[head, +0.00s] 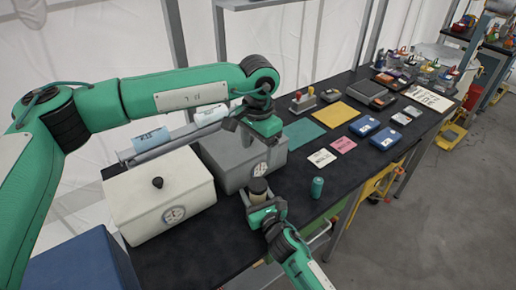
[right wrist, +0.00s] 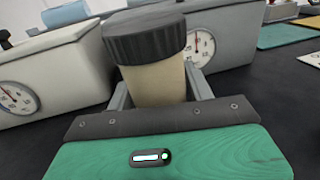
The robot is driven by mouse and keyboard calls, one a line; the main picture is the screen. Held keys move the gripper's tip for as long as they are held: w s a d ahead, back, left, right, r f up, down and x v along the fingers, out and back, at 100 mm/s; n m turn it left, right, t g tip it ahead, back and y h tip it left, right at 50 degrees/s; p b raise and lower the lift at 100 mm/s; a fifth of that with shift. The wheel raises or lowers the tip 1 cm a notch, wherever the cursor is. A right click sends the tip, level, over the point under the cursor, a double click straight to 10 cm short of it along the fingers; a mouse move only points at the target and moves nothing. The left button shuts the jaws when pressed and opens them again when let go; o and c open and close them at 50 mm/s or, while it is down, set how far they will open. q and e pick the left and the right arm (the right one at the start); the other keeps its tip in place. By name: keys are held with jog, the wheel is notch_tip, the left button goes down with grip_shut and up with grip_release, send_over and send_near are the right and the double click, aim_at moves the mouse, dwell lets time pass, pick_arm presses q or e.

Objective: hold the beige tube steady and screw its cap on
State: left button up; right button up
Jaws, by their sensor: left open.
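The beige tube (right wrist: 157,82) stands upright between the fingers of my right gripper (right wrist: 157,95), which is shut on it. A dark ribbed cap (right wrist: 145,38) sits on top of the tube; how tightly it is seated cannot be told. In the head view the tube with its cap (head: 258,187) is near the table's front edge, with my right gripper (head: 260,202) around it.
A white box (head: 150,190) with a dial and a grey box (head: 225,155) with a dial stand behind the tube. A teal cylinder (head: 317,187) stands to its right. Mats, cards and blue cases (head: 364,126) lie farther right on the black table (head: 290,210).

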jog(key=shift+o, duration=1.3)
jog(key=b+v, duration=0.2)
jog(key=v, duration=1)
jog(key=shift+s+d+f+b, duration=0.1)
jog(key=shift+s+b, duration=0.05)
jog(key=shift+b, duration=0.2)
jog(key=shift+v, duration=0.75)
